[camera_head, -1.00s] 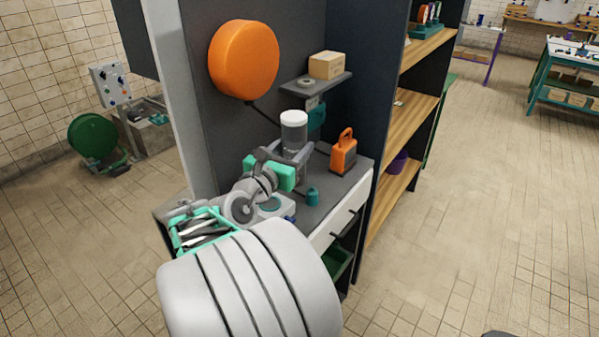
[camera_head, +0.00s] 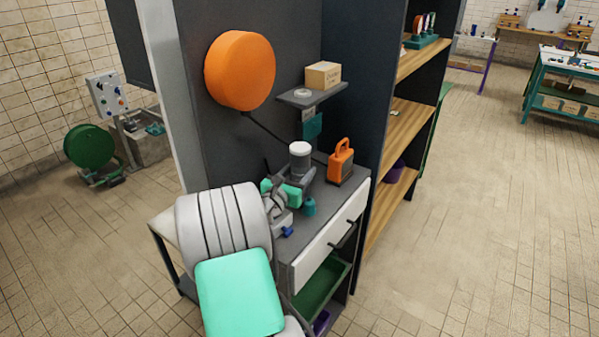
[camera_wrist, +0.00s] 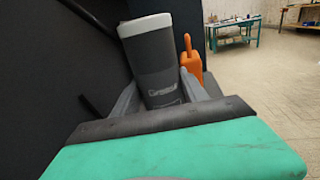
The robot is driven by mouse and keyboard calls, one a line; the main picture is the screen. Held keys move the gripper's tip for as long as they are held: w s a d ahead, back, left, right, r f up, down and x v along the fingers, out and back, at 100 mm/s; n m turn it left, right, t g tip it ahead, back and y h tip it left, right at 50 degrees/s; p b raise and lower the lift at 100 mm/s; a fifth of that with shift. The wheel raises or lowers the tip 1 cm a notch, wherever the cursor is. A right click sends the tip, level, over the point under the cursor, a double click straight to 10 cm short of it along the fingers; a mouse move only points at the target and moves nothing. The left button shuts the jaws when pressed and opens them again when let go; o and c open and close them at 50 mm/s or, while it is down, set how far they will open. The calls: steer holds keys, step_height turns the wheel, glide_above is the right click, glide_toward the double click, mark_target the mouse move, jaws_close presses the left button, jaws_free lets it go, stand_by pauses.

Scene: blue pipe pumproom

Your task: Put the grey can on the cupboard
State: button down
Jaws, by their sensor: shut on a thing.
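The grey can (camera_head: 300,152), with a white lid and dark grey sides, stands nearly upright in my gripper (camera_head: 298,176). In the wrist view the can (camera_wrist: 150,62) leans slightly and my gripper's fingers (camera_wrist: 158,95) are shut on its two sides. The can's lower part is hidden by the gripper. The can is over this top, towards the back wall. I cannot tell whether its base touches the top.
An orange lantern-like object (camera_head: 341,160) stands right of the can, and a small teal object (camera_head: 309,207) stands in front. A small wall shelf (camera_head: 325,93) with a cardboard box (camera_head: 323,75) is above. An orange drum (camera_head: 240,70) juts from the wall.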

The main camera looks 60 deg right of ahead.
steer(key=c, duration=0.6)
jaws_free()
steer(key=shift+f, duration=0.1)
